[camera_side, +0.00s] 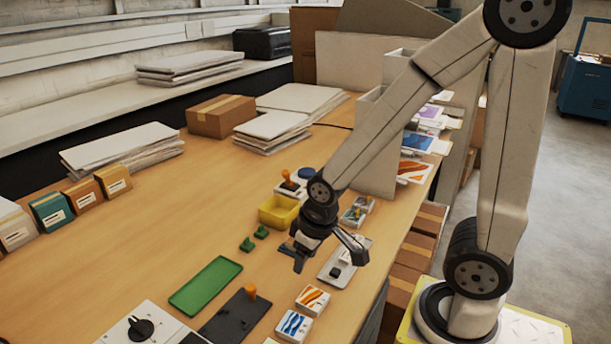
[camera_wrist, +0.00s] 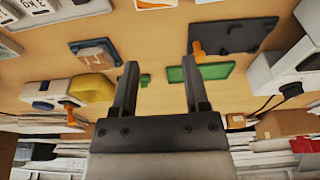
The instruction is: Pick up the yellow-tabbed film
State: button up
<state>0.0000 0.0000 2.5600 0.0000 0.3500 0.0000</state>
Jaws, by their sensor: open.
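I cannot make out a film with a yellow tab in either view. My gripper (camera_side: 325,254) is open and empty above the right part of the wooden table, over or near a grey tray (camera_side: 336,272) with a small black piece on it. In the wrist view my gripper's two fingers (camera_wrist: 162,64) are spread wide, with bare table and a small green piece (camera_wrist: 145,80) showing between them. The height above the table is hard to tell. A yellow bin (camera_side: 278,212) stands left of my wrist; it also shows in the wrist view (camera_wrist: 92,87).
A green tray (camera_side: 206,286) and a dark plate (camera_side: 236,318) with an orange knob lie at the front. Patterned white packs (camera_side: 312,300) lie near the right edge. A white machine (camera_side: 150,326) with a black knob is at the front. Bare table (camera_side: 150,230) lies to the left.

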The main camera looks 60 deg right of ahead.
jog(key=shift+c, duration=0.2)
jog(key=shift+c, duration=0.6)
jog(key=m+g, duration=0.3)
jog(key=m, duration=1.5)
send_over(358, 214)
jog(key=d, duration=0.1)
jog(key=shift+w+d+f, duration=0.1)
jog(key=shift+w+f, duration=0.05)
jog(key=shift+f, duration=1.55)
jog(key=shift+f, duration=0.1)
